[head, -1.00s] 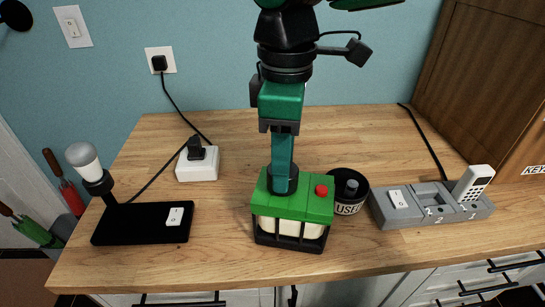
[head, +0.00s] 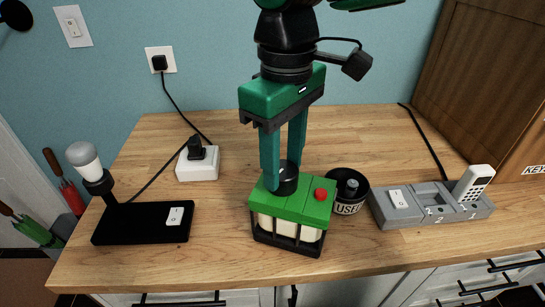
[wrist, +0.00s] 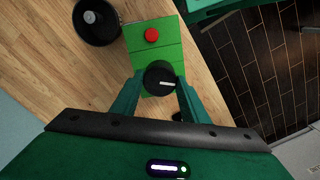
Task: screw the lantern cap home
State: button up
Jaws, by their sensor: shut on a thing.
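The lantern (head: 290,215) stands upright on the wooden counter, with a green top, a red button (head: 321,193) and a dark slatted lower body with cream parts inside. The black round cap (head: 287,178) sits on the left part of its green top. My gripper (head: 284,176) comes down from above and is shut on the cap, one finger on each side. In the wrist view the cap (wrist: 159,79) shows a white mark line on its face, between my two fingers (wrist: 157,92). Whether the cap is fully seated cannot be told.
A black round holder marked USED (head: 348,205) stands close to the lantern's right. A grey charging dock (head: 408,212) with a white handset (head: 473,182) is at the right. A black lamp base (head: 140,225) is at left, a white adapter (head: 198,165) behind. The front counter is clear.

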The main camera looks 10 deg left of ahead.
dwell(0.3)
jog(key=shift+m, duration=1.5)
jog(key=shift+m, duration=1.5)
jog(key=shift+m, duration=1.5)
